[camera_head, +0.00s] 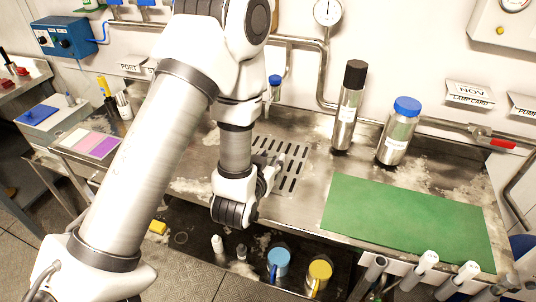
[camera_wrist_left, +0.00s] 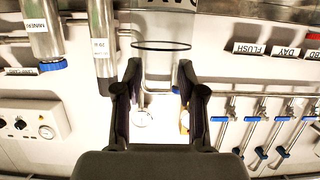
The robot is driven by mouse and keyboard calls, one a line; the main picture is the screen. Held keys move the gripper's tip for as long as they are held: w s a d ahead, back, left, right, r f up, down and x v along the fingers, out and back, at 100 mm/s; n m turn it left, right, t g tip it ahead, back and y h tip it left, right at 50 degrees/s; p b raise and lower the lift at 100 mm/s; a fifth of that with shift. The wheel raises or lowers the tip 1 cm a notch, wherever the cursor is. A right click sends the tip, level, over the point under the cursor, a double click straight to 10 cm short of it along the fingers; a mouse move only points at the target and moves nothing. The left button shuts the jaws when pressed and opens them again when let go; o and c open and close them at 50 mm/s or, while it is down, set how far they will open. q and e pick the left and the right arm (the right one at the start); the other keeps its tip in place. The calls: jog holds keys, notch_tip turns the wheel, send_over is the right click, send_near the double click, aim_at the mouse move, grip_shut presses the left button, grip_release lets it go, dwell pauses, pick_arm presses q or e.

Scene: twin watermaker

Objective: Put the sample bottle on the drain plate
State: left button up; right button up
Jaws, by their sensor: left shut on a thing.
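My left gripper (camera_head: 268,180) is low over the drain plate (camera_head: 292,152), a slotted steel plate in the bench top. In the left wrist view the fingers of my left gripper (camera_wrist_left: 160,92) stand apart on either side of a see-through thing, which I take to be the sample bottle (camera_wrist_left: 160,70). A thin dark ring shows at its far end. In the head view my own wrist hides the held bottle, so I cannot tell whether it touches the plate. My right gripper is not in view.
A black-capped steel bottle (camera_head: 346,110) and a blue-capped steel bottle (camera_head: 398,135) stand right of the plate. A clear green mat (camera_head: 405,220) lies in front of them. Blue and yellow mugs (camera_head: 319,270) sit below the bench's front edge. Pipes run along the wall.

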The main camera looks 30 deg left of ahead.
pick_arm(q)
jog(key=shift+a+f+b, duration=0.15)
jog(key=shift+f+b, duration=0.25)
jog(key=shift+b, duration=0.4)
jog(key=w+a+f+p, duration=0.1)
jog(key=w+a+p, duration=0.1)
jog(key=w, duration=0.1)
jog(key=w+a+f+p, duration=0.1)
jog(key=w+a+p, duration=0.1)
jog(key=w+a, duration=0.1)
jog(key=w+a+f+p, duration=0.2)
jog(key=w+a, duration=0.1)
jog(key=w, duration=0.1)
jog(key=shift+w+a, duration=0.1)
jog(key=shift+w, duration=0.25)
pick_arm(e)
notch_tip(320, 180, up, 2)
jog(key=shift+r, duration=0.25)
pick_arm(q)
jog(key=shift+s, duration=0.1)
